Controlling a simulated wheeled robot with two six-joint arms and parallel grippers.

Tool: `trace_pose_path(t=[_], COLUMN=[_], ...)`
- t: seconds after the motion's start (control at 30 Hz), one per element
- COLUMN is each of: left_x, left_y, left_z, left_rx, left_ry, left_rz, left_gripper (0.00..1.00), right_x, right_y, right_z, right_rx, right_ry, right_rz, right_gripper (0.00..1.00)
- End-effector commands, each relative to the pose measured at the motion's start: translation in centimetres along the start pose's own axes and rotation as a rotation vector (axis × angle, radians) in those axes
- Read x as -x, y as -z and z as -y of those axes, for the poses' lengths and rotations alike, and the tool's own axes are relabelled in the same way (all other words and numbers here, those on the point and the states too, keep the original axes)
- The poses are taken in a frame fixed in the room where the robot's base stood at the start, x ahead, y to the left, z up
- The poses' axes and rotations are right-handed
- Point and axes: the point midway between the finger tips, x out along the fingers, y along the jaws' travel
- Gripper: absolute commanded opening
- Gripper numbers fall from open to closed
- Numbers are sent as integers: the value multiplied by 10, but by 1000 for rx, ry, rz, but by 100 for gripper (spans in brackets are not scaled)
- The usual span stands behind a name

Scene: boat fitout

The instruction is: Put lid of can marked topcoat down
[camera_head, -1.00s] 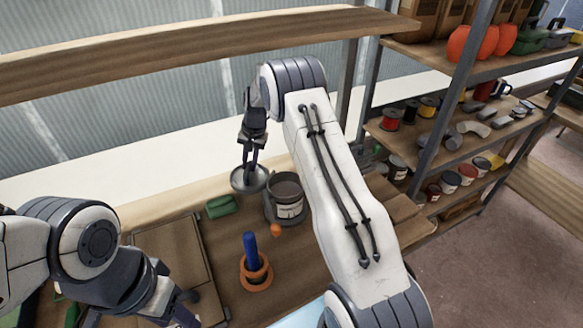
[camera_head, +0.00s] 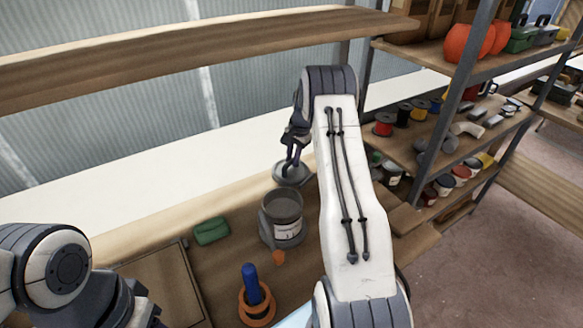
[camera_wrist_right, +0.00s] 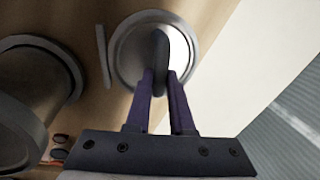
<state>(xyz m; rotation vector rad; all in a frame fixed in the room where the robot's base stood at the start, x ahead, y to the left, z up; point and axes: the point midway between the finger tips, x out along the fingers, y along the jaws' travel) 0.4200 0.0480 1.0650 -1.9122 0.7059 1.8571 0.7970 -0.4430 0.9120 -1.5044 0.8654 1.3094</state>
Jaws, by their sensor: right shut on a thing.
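The lid (camera_head: 291,174) is a round grey metal disc with a dark handle. My right gripper (camera_head: 291,160) is shut on that handle and holds the lid level, behind the can and a little to its right. In the right wrist view the lid (camera_wrist_right: 150,50) hangs between the purple fingers (camera_wrist_right: 160,80). The can (camera_head: 283,228) is grey with a pale label and stands open on the bench; its label text is too small to read. It also shows in the right wrist view (camera_wrist_right: 30,100). My left gripper (camera_head: 145,312) is at the bottom left, its fingers cut off by the frame edge.
A green pouch-like item (camera_head: 211,231) lies left of the can. A shelf rack (camera_head: 440,120) with spools and tins is to the right. Bench beside the lid looks clear.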

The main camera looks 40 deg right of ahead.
Motion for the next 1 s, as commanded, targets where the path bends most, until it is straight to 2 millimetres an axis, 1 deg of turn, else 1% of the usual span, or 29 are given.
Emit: trace_pose_path(t=[0.13, 0.33, 0.7, 0.73, 0.77, 0.8, 1.0], left_x=[3, 9, 5, 6, 6, 6, 6], left_y=[0, 0, 0, 0, 0, 0, 0], left_z=[0, -1, 0, 0, 0, 0, 0], left_rx=[0, 0, 0, 0, 0, 0, 0], left_ry=[0, 0, 0, 0, 0, 0, 0], left_rz=[0, 0, 0, 0, 0, 0, 0], left_gripper=[50, 50, 50, 50, 50, 50, 50], right_x=[-11, -38, -44, -42, -42, -42, -42], right_y=[-1, -2, -2, -2, -2, -2, -2], right_z=[-1, -6, -7, -6, -6, -6, -7], right_rx=[2, 3, 4, 4, 4, 4, 4], right_ry=[-1, -1, 0, 0, 0, 0, 0], right_rz=[1, 1, 0, -1, 0, 0, 0], right_gripper=[0, 0, 0, 32, 44, 51, 51])
